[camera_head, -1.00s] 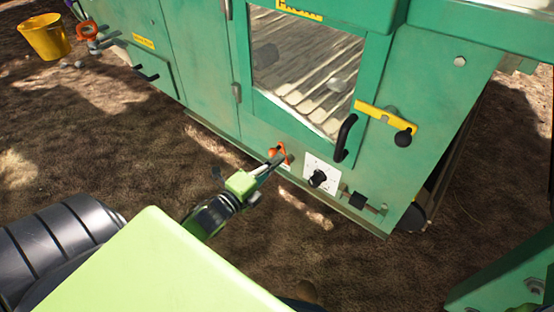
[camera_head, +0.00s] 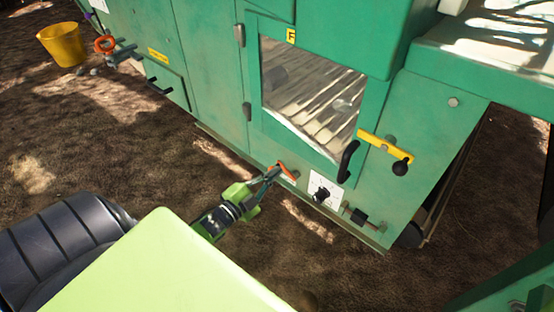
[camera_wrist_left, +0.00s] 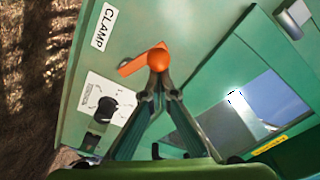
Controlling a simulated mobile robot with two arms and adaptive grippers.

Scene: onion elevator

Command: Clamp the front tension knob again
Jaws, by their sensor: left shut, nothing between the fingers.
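The orange clamp lever (camera_head: 287,168) sits low on the green machine's front. In the left wrist view it is an orange bar with a round ball end (camera_wrist_left: 158,60), beside a white CLAMP label (camera_wrist_left: 103,27). My left gripper (camera_head: 274,173) is shut and its tips are at the lever. In the wrist view its fingertips (camera_wrist_left: 158,88) meet just below the orange ball, with nothing between them; I cannot tell if they touch it. The black knob (camera_head: 321,194) on a white dial plate (camera_head: 318,179) is to the right of the lever. My right gripper is not in view.
A windowed door with a black handle (camera_head: 348,161) is above the knob. A yellow bar (camera_head: 376,142) with a black ball knob (camera_head: 400,168) is to its right. A yellow bucket (camera_head: 62,45) stands far left. Bare ground lies before the machine.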

